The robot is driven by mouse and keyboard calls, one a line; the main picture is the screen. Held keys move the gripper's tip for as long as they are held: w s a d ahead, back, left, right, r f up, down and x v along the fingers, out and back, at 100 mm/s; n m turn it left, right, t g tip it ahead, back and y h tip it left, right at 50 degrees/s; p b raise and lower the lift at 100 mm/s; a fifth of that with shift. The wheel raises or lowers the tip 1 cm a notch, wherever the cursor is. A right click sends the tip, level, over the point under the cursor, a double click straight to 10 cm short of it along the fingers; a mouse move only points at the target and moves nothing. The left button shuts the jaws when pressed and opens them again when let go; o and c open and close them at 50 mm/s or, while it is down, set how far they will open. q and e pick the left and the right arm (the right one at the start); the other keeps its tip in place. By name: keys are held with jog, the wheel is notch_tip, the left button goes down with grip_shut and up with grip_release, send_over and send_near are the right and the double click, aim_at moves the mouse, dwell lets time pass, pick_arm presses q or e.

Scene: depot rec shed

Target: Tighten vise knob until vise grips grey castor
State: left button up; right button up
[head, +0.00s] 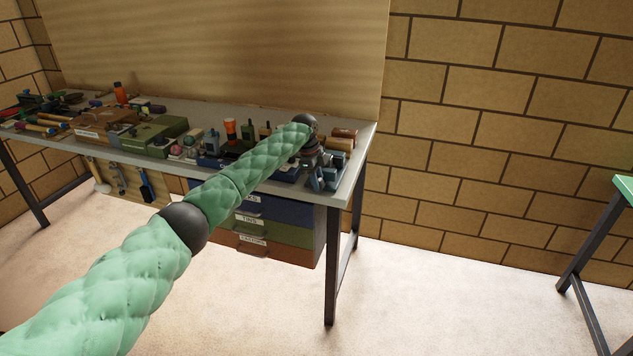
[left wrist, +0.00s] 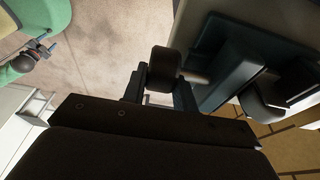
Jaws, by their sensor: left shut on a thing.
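The blue-grey vise (head: 325,178) stands at the right front end of the workbench. In the left wrist view its body (left wrist: 226,75) fills the upper right. My left gripper (head: 314,158) is at the vise in the head view. In the left wrist view its fingers (left wrist: 160,92) are shut on the dark round vise knob (left wrist: 163,66), one on each side. A dark rounded piece with a metal bracket, perhaps the grey castor (left wrist: 264,103), shows beyond the vise body. I cannot tell whether the jaws touch it.
The grey workbench (head: 357,160) carries a green box (head: 153,138), an orange-topped item (head: 230,128) and many small parts left of the vise. Labelled drawers (head: 275,232) hang below. A green-topped table (head: 624,184) stands at the right, with clear floor between.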

pick_arm(q)
jog(key=shift+d+y, duration=0.2)
jog(key=shift+y, duration=0.5)
jog(key=shift+s+t+y, duration=0.1)
jog(key=shift+t+y, duration=0.2)
jog(key=shift+d+t+y+p, duration=0.15)
jog(key=shift+t+y+p, duration=0.15)
jog(key=shift+y, duration=0.6)
jog(key=shift+f+y, duration=0.1)
jog(key=shift+y, duration=0.2)
pick_arm(e)
jog(key=shift+s+d+f, duration=0.2)
jog(key=shift+f, duration=0.3)
jog(key=shift+s+d+f, duration=0.2)
jog(key=shift+s+f, duration=0.05)
jog(key=shift+f, duration=0.2)
jog(key=shift+s+d+f, duration=0.2)
jog(key=shift+f, duration=0.3)
